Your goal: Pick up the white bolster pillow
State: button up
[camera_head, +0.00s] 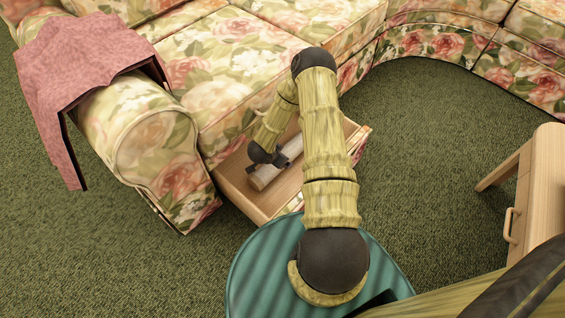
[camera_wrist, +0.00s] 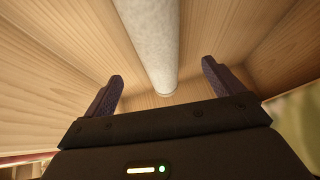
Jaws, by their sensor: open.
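The white bolster pillow (camera_head: 264,178) lies inside an open wooden drawer (camera_head: 231,179) under the floral sofa. It is a long pale cylinder, partly hidden by my arm in the head view. In the wrist view the pillow (camera_wrist: 152,40) runs from the top edge down to its near end, between the lines of my two fingers. My gripper (camera_wrist: 162,85) is open, one dark finger on each side of the pillow's line. In the head view my gripper (camera_head: 268,157) is down at the drawer, over the pillow. I cannot tell whether the fingers touch it.
The drawer's wooden walls (camera_wrist: 50,95) stand close on both sides of my gripper. The floral sofa (camera_head: 235,60) rises behind the drawer, with a pink blanket (camera_head: 75,70) on its armrest. A teal round top (camera_head: 255,255) is in front. A wooden cabinet (camera_head: 535,190) stands right, with clear carpet between.

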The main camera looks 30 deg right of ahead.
jog(key=shift+x, duration=1)
jog(key=shift+b, duration=0.3)
jog(key=b+x, duration=0.3)
jog(key=shift+s+a+f+b, duration=0.1)
jog(key=shift+s+f+b, duration=0.05)
jog(key=shift+f+b, duration=0.2)
jog(key=shift+b+x, duration=0.55)
jog(key=shift+x, duration=0.4)
jog(key=shift+r, duration=0.1)
